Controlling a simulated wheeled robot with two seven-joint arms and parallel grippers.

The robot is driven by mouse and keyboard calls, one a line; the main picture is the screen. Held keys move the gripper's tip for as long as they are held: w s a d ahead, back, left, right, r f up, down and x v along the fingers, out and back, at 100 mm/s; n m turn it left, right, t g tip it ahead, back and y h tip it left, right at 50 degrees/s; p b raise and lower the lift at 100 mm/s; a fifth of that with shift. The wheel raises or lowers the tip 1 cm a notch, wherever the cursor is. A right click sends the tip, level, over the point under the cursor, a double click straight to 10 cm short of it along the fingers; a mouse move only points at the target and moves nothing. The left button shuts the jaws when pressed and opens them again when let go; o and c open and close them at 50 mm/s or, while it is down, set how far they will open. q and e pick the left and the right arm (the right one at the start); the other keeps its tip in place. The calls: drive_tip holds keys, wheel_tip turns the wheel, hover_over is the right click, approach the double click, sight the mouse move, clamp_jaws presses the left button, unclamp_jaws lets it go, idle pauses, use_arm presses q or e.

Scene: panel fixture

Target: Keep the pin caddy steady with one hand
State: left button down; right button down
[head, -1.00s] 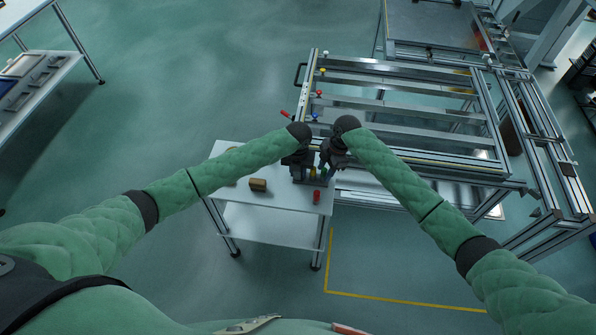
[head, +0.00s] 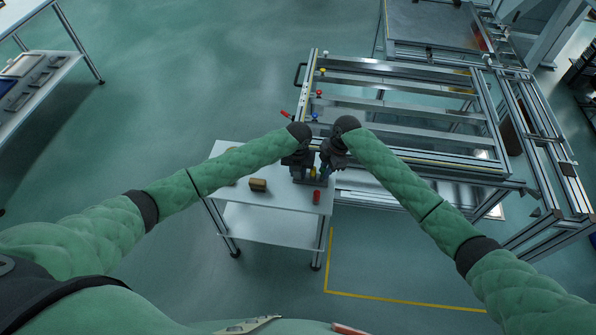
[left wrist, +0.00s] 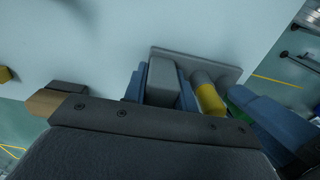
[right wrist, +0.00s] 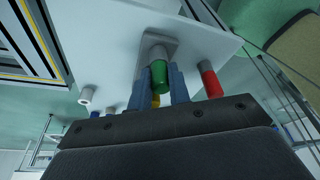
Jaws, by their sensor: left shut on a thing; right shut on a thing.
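The grey pin caddy (left wrist: 222,71) stands on the white table. My left gripper (head: 298,172) is shut on the caddy's grey upright block, which shows between its blue fingers in the left wrist view (left wrist: 161,83). A yellow pin (left wrist: 210,99) with a grey end is beside that block. My right gripper (head: 326,170) is close beside the left one. It is shut on a green pin (right wrist: 160,76) with a grey end, over the caddy's plate. I cannot tell whether the green pin is seated. The grippers hide much of the caddy in the head view.
A red pin (head: 316,196) stands on the table (head: 285,196) near its front right edge. A brown block (head: 258,184) lies left of the caddy. The aluminium panel frame (head: 400,105) adjoins behind and right, with red, yellow and blue knobs along its left side.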

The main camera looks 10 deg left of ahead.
drive_tip(key=shift+r, duration=2.05)
idle(0.9)
drive_tip(key=shift+r, duration=2.45)
drive_tip(key=shift+r, duration=0.15)
wheel_tip(320, 180, up, 7)
drive_tip(key=shift+r, duration=0.1)
use_arm(q)
drive_tip(key=c, duration=1)
unclamp_jaws()
drive_tip(key=shift+c, duration=0.2)
